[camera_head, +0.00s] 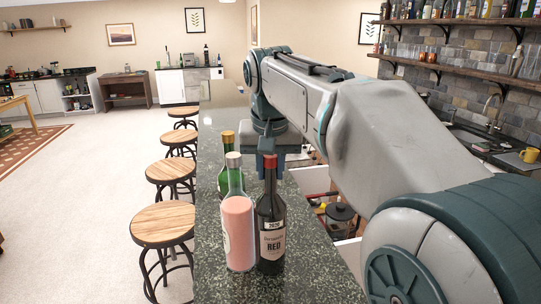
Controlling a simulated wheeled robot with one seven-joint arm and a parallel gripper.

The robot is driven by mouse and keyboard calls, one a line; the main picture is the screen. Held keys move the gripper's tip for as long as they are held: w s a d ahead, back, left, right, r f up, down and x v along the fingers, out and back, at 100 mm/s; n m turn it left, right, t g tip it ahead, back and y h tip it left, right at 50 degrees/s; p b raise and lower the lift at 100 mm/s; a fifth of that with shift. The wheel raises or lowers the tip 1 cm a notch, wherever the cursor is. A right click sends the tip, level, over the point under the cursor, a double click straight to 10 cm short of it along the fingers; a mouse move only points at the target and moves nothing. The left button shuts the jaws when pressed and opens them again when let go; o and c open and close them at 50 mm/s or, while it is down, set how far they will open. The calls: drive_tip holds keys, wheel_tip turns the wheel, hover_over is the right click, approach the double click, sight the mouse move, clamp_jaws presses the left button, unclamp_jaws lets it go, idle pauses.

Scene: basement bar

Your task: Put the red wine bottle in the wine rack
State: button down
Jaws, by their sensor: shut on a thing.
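The red wine bottle (271,232) is dark, with a red cap and a label reading "RED". It is upright at the near part of the dark speckled bar counter (290,288). My gripper (268,161) points down from above and is shut on the bottle's capped top. The fingers are small in view and partly hidden. I cannot tell whether the bottle's base touches the counter. I cannot clearly make out a wine rack in this view.
A pink bottle (238,228) stands close against the red wine bottle's left side. A green bottle (226,180) with a gold cap is just behind. Several stools (162,224) line the counter's left side. Dark pans (341,211) sit lower on the right. The counter beyond is clear.

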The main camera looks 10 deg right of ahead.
idle(0.3)
drive_tip(key=shift+f, duration=0.15)
drive_tip(key=c, duration=1.2)
unclamp_jaws()
drive_tip(key=v, duration=1.2)
